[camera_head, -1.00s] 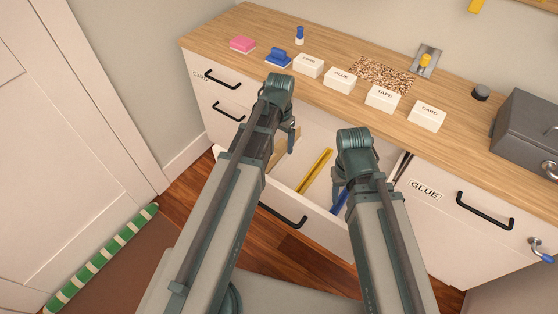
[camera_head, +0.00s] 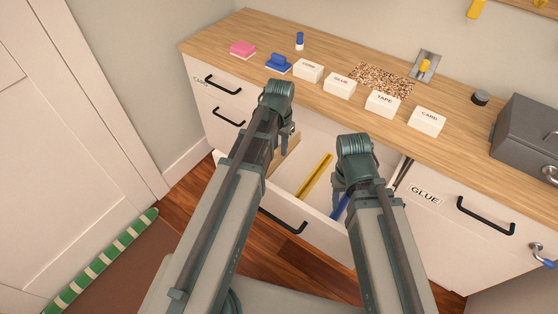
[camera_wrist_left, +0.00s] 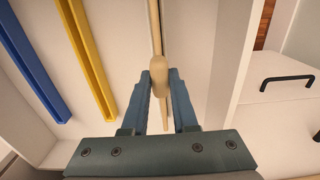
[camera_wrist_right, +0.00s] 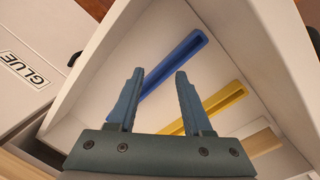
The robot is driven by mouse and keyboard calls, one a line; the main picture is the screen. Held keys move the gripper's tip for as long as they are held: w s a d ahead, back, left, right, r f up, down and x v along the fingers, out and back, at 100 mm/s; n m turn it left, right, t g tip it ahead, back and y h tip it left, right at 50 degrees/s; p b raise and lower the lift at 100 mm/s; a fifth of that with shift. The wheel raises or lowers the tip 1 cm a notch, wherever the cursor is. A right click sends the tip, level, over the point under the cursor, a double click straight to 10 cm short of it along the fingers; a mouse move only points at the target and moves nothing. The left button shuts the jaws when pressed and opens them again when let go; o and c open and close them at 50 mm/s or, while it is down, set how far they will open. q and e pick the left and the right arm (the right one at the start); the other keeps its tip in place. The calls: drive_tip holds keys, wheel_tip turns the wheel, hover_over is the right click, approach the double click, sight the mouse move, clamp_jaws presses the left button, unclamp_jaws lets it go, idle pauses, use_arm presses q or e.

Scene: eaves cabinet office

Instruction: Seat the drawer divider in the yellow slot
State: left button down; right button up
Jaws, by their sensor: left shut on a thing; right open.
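The tan drawer divider (camera_head: 287,157) is in the left part of the open drawer (camera_head: 240,183). My left gripper (camera_head: 289,148) is shut on its rounded upper tab, seen in the left wrist view (camera_wrist_left: 159,72). The divider's lower edge is not clear. The yellow slot (camera_head: 316,176) lies on the drawer floor to the right of the divider, apart from it. It also shows in the left wrist view (camera_wrist_left: 88,58). My right gripper (camera_wrist_right: 155,90) is open and empty above the drawer, near the blue slot (camera_wrist_right: 170,75).
The blue slot lies beside the yellow one, roughly parallel. The worktop (camera_head: 330,105) above holds white labelled boxes (camera_head: 383,103), a pink block (camera_head: 243,49), a blue stamp-like item (camera_head: 278,63) and a grey case (camera_head: 527,135). Drawer walls bound the slots.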

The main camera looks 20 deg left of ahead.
use_arm(q)
drive_tip(key=shift+r+p, duration=0.45)
drive_tip(key=shift+p, duration=0.05)
use_arm(e)
drive_tip(key=shift+r, duration=0.45)
use_arm(q)
drive_tip(key=shift+r+p, duration=2.2)
drive_tip(key=shift+r, duration=0.05)
use_arm(e)
wheel_tip(320, 180, up, 4)
drive_tip(key=shift+r, duration=0.2)
